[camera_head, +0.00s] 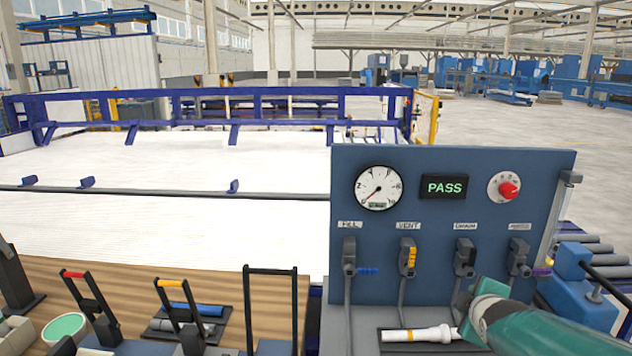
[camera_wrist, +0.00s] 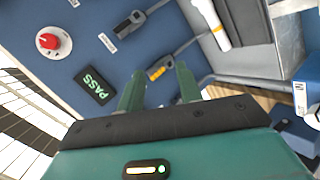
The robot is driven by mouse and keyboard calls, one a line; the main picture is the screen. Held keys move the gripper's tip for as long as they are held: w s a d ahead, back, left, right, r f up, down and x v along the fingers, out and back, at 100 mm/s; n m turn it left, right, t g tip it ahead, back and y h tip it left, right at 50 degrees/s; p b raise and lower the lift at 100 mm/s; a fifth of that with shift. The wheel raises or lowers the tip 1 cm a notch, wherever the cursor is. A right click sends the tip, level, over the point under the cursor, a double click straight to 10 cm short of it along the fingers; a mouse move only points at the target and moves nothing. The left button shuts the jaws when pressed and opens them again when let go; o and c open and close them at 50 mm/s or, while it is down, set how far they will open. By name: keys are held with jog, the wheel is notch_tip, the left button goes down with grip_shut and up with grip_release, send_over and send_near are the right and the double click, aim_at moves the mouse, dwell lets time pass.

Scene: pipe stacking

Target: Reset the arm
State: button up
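My gripper (camera_wrist: 160,88) shows in the wrist view with its two green fingers apart and nothing between them. It faces the blue test panel (camera_wrist: 70,30). In the head view my green arm end comes in from the lower right, in front of the panel (camera_head: 350,270), and its fingertips are hard to make out. A white pipe (camera_head: 420,333) lies on a dark tray on the ledge, just left of my arm end; it also shows in the wrist view (camera_wrist: 210,22). The panel's display (camera_head: 444,186) reads PASS.
A wooden bench (camera_head: 130,290) at left holds racks with handles and blue and grey pipes (camera_head: 195,310). A blue vise-like block (camera_head: 580,300) stands at right.

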jog(key=s+a+m+g+y, duration=0.1)
jog(key=s+a+m+g, duration=0.2)
jog(key=s+a+m, duration=0.3)
jog(key=s+a+m+g+y, duration=0.2)
jog(key=s+a+m, duration=0.3)
jog(key=s+a, duration=0.4)
jog(key=s, duration=0.6)
jog(key=shift+m+g, duration=0.4)
jog(key=shift+w+f, duration=0.1)
